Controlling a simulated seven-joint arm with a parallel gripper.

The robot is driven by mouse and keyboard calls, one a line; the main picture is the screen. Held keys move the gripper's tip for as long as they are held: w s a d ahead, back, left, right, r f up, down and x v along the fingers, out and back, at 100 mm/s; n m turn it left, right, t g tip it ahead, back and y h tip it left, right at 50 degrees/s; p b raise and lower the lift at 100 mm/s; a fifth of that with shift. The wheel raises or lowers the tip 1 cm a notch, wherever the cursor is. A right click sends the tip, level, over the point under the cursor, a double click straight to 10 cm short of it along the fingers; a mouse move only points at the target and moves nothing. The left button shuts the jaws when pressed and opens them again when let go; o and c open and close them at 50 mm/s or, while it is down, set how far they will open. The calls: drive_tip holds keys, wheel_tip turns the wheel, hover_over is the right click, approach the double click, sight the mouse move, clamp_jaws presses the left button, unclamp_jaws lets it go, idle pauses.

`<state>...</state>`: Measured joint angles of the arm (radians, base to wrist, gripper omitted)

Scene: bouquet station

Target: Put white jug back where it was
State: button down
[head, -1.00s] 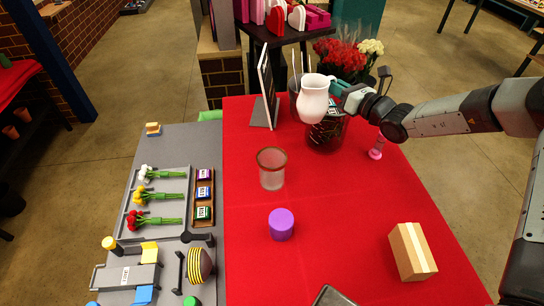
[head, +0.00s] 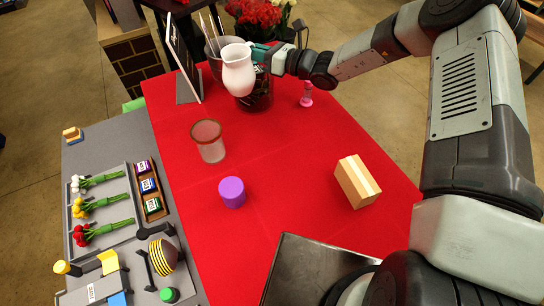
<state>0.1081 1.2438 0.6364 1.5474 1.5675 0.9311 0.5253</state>
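The white jug (head: 238,72) is upright near the back of the red table (head: 275,165), in front of a dark container (head: 257,95). My gripper (head: 258,52) reaches in from the right and meets the jug at its upper right side, where its green fingers show. The fingers appear closed at the jug's handle side, though the fingertips are partly hidden. The jug looks held above the table; its base overlaps the dark container in this view.
A glass with a brown rim (head: 208,141), a purple cylinder (head: 232,192), a cardboard box (head: 357,181) and a pink item (head: 306,95) stand on the red cloth. A dark-framed panel (head: 185,60) stands at the back left. The grey side table (head: 95,150) holds flower trays. The middle cloth is clear.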

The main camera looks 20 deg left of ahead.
drive_tip(key=s+d+f+n+g+h, duration=0.1)
drive_tip(key=s+d+f+n+g, duration=0.45)
drive_tip(key=s+d+g, duration=0.4)
drive_tip(key=shift+t, duration=0.25)
drive_tip(key=shift+w+d+f, duration=0.1)
drive_tip(key=shift+d+f, duration=0.05)
drive_tip(key=shift+f, duration=2.55)
drive_tip(key=shift+d+f, duration=0.1)
drive_tip(key=shift+f, duration=2.6)
drive_tip(key=shift+f, duration=0.15)
drive_tip(key=c, duration=1.1)
unclamp_jaws()
